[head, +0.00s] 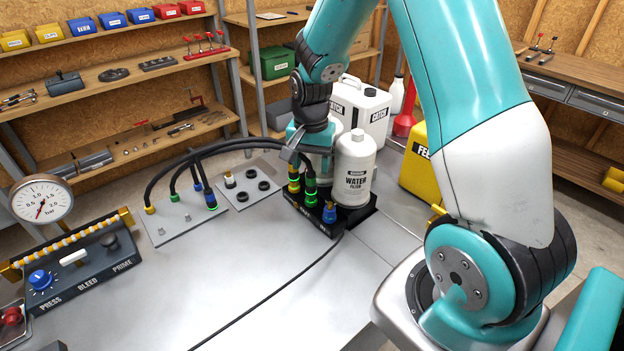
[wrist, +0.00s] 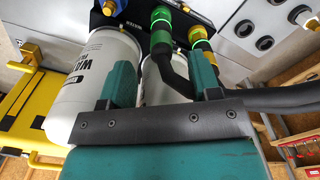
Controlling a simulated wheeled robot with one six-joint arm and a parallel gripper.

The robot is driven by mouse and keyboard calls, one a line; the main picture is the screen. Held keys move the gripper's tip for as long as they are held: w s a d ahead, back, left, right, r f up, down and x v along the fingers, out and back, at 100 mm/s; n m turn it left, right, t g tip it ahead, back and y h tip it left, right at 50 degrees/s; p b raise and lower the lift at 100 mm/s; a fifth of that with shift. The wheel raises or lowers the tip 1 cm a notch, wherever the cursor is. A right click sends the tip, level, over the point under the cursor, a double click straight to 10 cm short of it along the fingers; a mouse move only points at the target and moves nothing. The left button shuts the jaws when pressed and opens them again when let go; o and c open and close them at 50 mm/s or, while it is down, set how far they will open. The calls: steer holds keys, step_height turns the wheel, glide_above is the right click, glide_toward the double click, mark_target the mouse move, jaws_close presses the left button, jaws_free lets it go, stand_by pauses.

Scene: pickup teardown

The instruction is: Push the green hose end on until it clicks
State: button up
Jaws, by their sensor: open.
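The green hose end (head: 310,185) stands upright at the middle port of the black manifold (head: 298,210), beside the water filter. It also shows in the wrist view (wrist: 161,18) with a bright green ring at its base; whether it is fully seated, I cannot tell. Its black hose (wrist: 173,68) bends away between my finger pads. My gripper (wrist: 163,78) is open, its two teal fingers apart and pointing toward the manifold. In the head view my gripper (head: 300,148) is just above the hose ends, partly hidden by my wrist. Nothing is clamped.
The yellow hose end (head: 293,178) stands close beside the green one, and a blue fitting (head: 329,213) is at the near port. The white water filter bottle (head: 355,165) stands tight to the right. A plate with hose fittings (head: 180,222) lies left.

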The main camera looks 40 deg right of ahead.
mark_target(311, 187)
step_height(311, 187, down, 7)
steer(key=shift+a+r+p, duration=0.1)
steer(key=shift+p, duration=0.4)
jaws_close()
steer(key=shift+r, duration=0.1)
steer(key=shift+r+p, duration=0.85)
steer(key=shift+r, duration=0.1)
steer(key=shift+r+p, duration=1.5)
steer(key=shift+r, duration=0.45)
